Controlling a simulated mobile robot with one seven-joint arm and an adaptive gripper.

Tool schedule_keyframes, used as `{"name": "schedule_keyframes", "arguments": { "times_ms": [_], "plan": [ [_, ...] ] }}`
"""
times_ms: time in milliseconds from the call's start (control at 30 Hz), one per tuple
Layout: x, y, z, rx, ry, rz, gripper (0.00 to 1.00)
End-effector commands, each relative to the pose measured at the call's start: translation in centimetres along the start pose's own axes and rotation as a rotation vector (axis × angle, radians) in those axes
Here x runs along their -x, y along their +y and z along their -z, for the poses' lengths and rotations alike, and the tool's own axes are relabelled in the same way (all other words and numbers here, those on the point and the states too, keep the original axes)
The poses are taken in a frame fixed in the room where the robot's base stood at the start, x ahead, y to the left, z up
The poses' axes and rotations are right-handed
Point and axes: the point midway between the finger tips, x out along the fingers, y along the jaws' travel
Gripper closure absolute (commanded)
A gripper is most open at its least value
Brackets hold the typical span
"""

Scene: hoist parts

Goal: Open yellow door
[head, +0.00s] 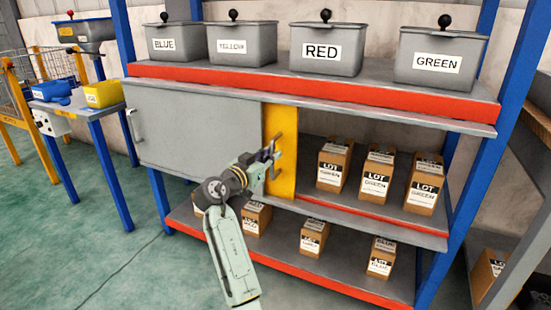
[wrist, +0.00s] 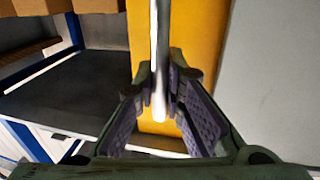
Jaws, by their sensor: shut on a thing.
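The yellow door (head: 283,120) is an upright panel in the middle shelf bay, and only a narrow strip of it shows beside the grey door (head: 195,130). The bay to its right is uncovered. The yellow door's upright metal handle (head: 279,143) is at its front. My gripper (head: 268,163) is at this handle, shut on it. In the wrist view the handle (wrist: 160,50) runs down between the two fingers of my gripper (wrist: 167,85), with the yellow door (wrist: 205,40) behind.
Boxes labelled LOT GREEN (head: 377,172) stand in the uncovered bay. Several boxes stand on the lower shelf (head: 345,270). Labelled grey bins (head: 328,48) line the top shelf. A blue post (head: 482,150) bounds the right side. A side table (head: 85,110) stands left; green floor lies in front.

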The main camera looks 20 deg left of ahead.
Motion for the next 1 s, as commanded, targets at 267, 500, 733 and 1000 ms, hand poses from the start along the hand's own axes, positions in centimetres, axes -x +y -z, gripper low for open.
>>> {"name": "schedule_keyframes", "arguments": {
  "times_ms": [267,500,733,1000],
  "plan": [
    [0.0,0.0,-0.1,0.0,-0.002,0.001,0.83],
    [0.0,0.0,0.0,0.0,-0.001,0.0,0.69],
    [0.0,0.1,0.0,0.0,-0.001,0.0,0.69],
    [2.7,0.0,-0.1,-0.001,0.0,0.003,0.69]
  ]
}}
